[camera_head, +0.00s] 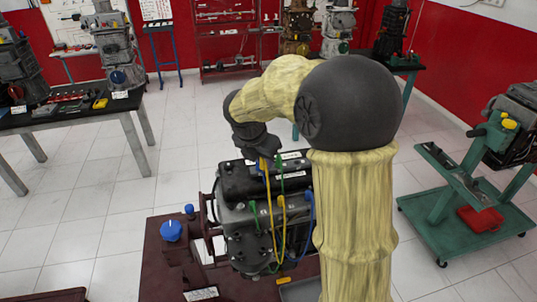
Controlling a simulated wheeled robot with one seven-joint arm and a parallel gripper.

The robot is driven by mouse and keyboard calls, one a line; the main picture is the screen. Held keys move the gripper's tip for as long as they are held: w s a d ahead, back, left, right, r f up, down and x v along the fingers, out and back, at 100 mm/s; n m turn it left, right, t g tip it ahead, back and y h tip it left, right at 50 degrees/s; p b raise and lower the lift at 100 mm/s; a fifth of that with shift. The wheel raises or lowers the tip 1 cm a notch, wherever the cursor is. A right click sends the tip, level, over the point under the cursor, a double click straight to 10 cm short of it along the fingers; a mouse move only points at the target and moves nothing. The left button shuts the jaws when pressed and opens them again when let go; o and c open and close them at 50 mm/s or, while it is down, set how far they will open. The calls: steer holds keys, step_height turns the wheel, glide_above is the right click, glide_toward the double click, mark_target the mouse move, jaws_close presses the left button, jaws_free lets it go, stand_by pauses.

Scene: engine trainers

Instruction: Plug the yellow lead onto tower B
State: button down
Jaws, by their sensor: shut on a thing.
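The engine (240,185) stands on a dark red stand in the lower middle, with a black top cover bearing small white labels too small to read. My gripper (262,156) is over the top of the engine, shut on an upper end of the yellow lead (268,195). The yellow lead hangs down the engine's front in a loop, and another yellow boot (281,201) shows to its right. A green lead (253,209) and a blue lead (308,205) hang beside it. I cannot tell which tower is B; my arm hides the engine's right side.
The dark red stand (165,265) carries a blue knob (171,231) at its left. A green wheeled cart (455,225) with another engine stands at the right. A black-topped table (70,118) is at the left. Tiled floor between them is clear.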

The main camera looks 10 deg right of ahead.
steer(key=s+a, duration=0.7)
steer(key=a, duration=0.3)
steer(key=shift+s+b, duration=0.3)
steer(key=shift+b, duration=0.05)
stand_by(0.4)
step_height(320, 180, down, 10)
steer(key=b, duration=0.6)
stand_by(1.4)
steer(key=shift+f, duration=0.15)
stand_by(0.6)
steer(key=shift+f+b, duration=1.75)
steer(key=shift+f, duration=0.9)
steer(key=shift+f, duration=0.35)
